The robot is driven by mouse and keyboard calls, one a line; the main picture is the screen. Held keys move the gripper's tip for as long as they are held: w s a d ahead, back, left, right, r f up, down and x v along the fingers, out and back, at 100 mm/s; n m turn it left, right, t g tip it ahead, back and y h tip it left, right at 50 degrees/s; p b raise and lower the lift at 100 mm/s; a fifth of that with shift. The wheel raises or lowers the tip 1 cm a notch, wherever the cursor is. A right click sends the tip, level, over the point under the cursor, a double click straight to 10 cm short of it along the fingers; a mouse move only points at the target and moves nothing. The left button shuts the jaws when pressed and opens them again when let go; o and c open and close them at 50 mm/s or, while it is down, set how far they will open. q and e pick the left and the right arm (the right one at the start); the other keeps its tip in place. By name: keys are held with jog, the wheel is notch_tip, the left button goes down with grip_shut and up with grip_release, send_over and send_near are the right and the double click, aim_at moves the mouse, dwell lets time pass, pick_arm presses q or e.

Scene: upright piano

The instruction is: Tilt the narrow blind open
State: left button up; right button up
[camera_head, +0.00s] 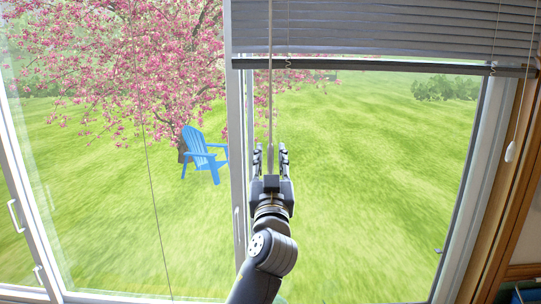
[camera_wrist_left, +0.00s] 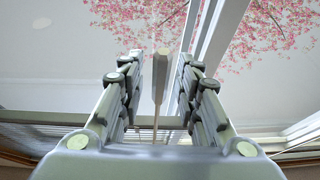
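The grey slatted blind (camera_head: 400,27) hangs across the top of the window, its dark bottom rail (camera_head: 400,66) level above clear glass. A thin pale tilt wand (camera_head: 270,95) hangs straight down at the blind's left side, below the rail. My left gripper (camera_head: 270,152) is open around the wand's lower end, one finger on each side. In the left wrist view, the wand's thicker end (camera_wrist_left: 160,65) shows between the open fingers (camera_wrist_left: 160,85), with a gap on both sides. My right gripper is in neither view.
A pull cord with a white tassel (camera_head: 510,152) hangs at the right by the wooden window frame (camera_head: 505,185). A white upright window post (camera_head: 237,150) stands close left of my gripper. A blue chair (camera_head: 203,155) and a pink tree (camera_head: 130,65) are outside.

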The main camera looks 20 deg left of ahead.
pick_arm(q)
grip_shut()
dwell(0.3)
